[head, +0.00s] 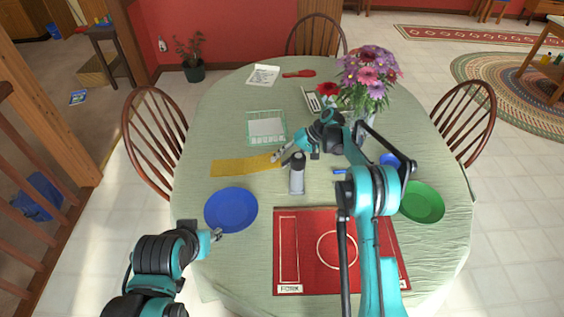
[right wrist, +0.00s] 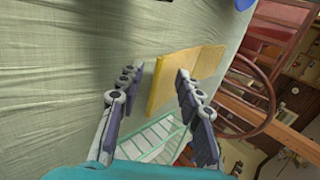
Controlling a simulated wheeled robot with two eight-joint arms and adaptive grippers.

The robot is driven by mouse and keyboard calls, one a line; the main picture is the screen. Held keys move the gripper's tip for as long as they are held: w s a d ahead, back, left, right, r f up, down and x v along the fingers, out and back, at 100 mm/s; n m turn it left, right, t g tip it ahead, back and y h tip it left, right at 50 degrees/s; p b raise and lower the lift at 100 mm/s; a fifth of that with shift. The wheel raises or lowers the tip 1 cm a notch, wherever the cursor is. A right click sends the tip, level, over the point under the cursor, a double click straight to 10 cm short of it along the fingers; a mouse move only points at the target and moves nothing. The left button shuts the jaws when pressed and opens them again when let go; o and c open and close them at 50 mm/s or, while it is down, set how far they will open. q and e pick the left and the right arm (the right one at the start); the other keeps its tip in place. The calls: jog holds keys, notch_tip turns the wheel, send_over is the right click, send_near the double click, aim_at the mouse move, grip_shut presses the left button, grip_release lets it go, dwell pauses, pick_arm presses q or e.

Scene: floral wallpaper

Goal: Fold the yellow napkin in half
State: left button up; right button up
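The yellow napkin (head: 240,165) lies on the table as a long, narrow strip, left of the middle. In the right wrist view the napkin (right wrist: 195,68) shows creases, and its nearer end looks slightly raised. My right gripper (head: 279,156) is at the napkin's right end. In the right wrist view its fingers (right wrist: 158,78) are apart, with the napkin's near end ahead between them; I cannot tell whether they touch it. My left gripper (head: 214,234) is beside the blue plate, away from the napkin; its finger opening is too small to judge.
The green-rimmed tray (head: 252,141) lies just behind the napkin. The blue plate (head: 231,225) is in front of it. A grey upright object (head: 297,180) stands under my right arm. A red mat (head: 310,225), green plate (head: 421,205) and flower vase (head: 367,95) are farther right.

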jog(key=c, duration=0.8)
pick_arm(q)
jog(key=shift+r, duration=0.1)
pick_arm(e)
jog(key=shift+r, duration=0.1)
